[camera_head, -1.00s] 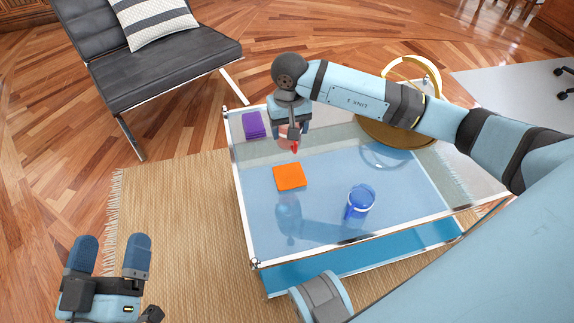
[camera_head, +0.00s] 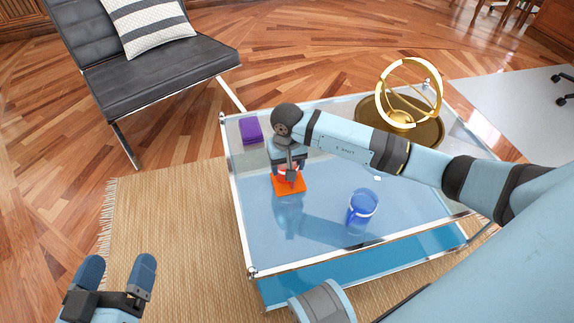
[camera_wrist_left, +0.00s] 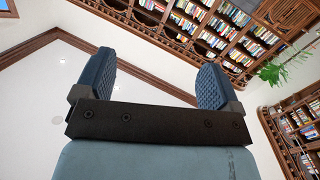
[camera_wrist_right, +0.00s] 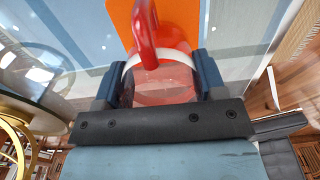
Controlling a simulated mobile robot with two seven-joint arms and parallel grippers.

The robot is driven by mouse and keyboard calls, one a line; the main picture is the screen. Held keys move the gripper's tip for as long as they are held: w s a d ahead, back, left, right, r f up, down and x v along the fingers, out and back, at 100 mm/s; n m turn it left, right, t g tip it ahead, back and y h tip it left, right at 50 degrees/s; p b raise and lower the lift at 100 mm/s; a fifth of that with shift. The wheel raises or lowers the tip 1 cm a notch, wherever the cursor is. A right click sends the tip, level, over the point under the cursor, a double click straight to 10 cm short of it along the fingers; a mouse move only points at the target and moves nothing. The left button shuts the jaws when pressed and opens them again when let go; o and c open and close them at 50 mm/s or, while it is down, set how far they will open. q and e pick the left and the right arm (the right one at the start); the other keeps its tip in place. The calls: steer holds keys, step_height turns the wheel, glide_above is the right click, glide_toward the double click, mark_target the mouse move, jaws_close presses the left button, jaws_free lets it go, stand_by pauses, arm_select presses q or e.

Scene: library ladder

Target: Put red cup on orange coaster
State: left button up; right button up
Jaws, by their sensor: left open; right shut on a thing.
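The orange coaster (camera_head: 293,187) lies on the glass table, left of its middle. My right gripper (camera_head: 287,176) is shut on the red cup (camera_wrist_right: 165,75), whose handle shows in the right wrist view between the two fingers. In the head view the cup is mostly hidden by the gripper and sits at the coaster; I cannot tell whether it touches it. The coaster (camera_wrist_right: 120,15) also shows behind the cup in the right wrist view. My left gripper (camera_head: 117,270) is open and empty, at the lower left above the rug, away from the table.
A blue cup (camera_head: 362,207) stands on the glass table (camera_head: 330,245) right of the coaster. A purple coaster stack (camera_head: 251,130) lies at the table's far left corner. A gold ring ornament (camera_head: 408,95) on a round tray (camera_head: 425,130) stands at the back right.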

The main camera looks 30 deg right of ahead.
steer(key=shift+f, duration=0.15)
steer(key=o, duration=1)
